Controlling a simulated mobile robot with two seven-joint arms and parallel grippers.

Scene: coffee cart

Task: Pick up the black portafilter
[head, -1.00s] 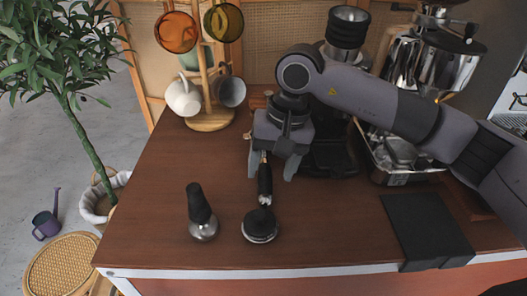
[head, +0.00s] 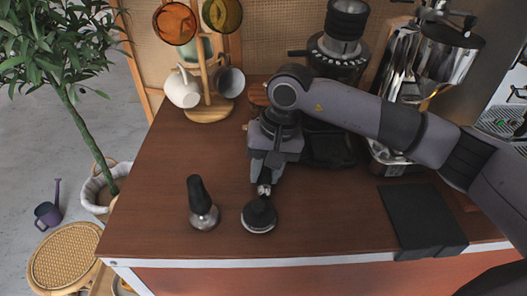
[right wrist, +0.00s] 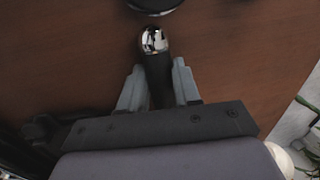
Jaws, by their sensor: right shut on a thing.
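The black portafilter lies on the brown counter with its handle toward my right gripper, its chrome neck (head: 264,189) showing below the fingers. My right gripper (head: 264,179) is shut on the black handle. In the right wrist view, the handle (right wrist: 158,84) runs between the two grey fingers and ends in the shiny chrome neck. A round black head with a silver rim (head: 259,216) is just in front of the neck. Only its edge shows at the top of the right wrist view. Most of the handle is hidden by the gripper in the head view. My left gripper is out of view.
A tamper (head: 201,204) with a black handle and silver base stands left of the portafilter. A mug tree (head: 209,112) with several cups is at the back left. A black mat (head: 420,215) lies at the front right. The coffee grinder (head: 344,40) stands behind my arm.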

